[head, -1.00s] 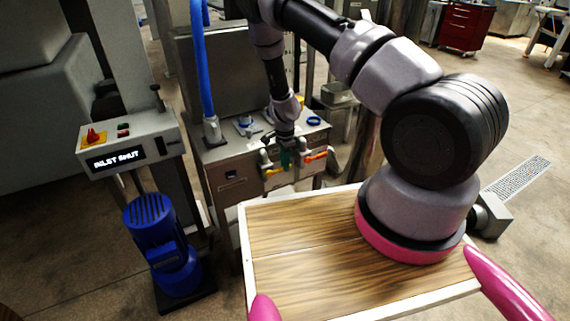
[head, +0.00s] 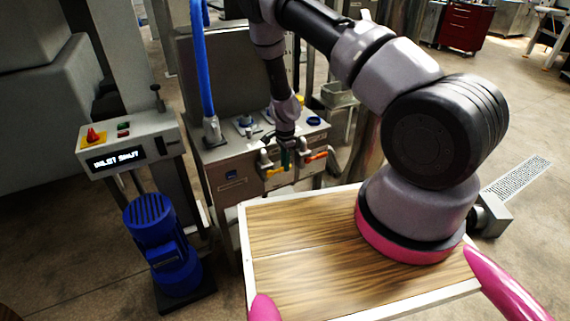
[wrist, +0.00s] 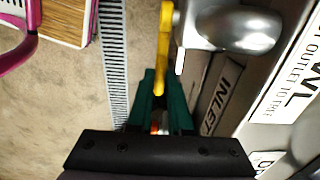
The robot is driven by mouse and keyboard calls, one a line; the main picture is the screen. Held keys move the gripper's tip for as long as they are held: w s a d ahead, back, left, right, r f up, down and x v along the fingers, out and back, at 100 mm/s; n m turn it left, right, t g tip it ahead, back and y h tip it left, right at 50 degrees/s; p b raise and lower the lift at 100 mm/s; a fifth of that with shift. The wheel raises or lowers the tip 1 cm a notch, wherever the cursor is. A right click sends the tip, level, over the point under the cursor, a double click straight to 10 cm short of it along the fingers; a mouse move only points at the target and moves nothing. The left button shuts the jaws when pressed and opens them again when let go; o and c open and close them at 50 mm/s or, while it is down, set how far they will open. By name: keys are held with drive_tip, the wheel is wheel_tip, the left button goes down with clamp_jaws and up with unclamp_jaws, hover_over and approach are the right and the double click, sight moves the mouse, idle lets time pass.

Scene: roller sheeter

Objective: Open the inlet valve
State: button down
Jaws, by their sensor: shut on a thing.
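Two valves stick out of the front of the steel unit (head: 232,180). One has a yellow lever (head: 276,172), the other an orange-red lever (head: 317,156). My gripper (head: 286,160) is down between them with its green fingers at the free end of the yellow lever. In the wrist view the fingers (wrist: 158,90) are shut on the end of the yellow lever (wrist: 163,40). An INLET plate (wrist: 222,97) lies beside the fingers. A small orange and white part shows behind the fingertips; I cannot tell what it is. The display (head: 117,160) seems to read INLET SHUT.
A blue hose (head: 203,70) rises at the unit's left. A control box (head: 130,137) with a red knob stands at left, above a blue motor (head: 160,245). In the wrist view a silver valve body (wrist: 235,30) is close to the fingers. A floor drain grate (head: 520,178) lies at right.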

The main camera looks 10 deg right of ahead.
drive_tip(key=shift+w+d+f+y, duration=0.1)
drive_tip(key=shift+d+f+y, duration=0.15)
drive_tip(key=shift+y, duration=0.25)
drive_tip(key=shift+d+f+g+y, duration=0.1)
drive_tip(key=shift+f+g+y, duration=0.4)
drive_tip(key=shift+y, duration=0.4)
drive_tip(key=shift+f+g+y, duration=0.3)
drive_tip(key=shift+f+y, duration=0.7)
drive_tip(key=shift+y, duration=0.5)
drive_tip(key=c, duration=0.8)
unclamp_jaws()
drive_tip(key=shift+c, duration=0.2)
drive_tip(key=v, duration=1)
drive_tip(key=shift+r, duration=0.3)
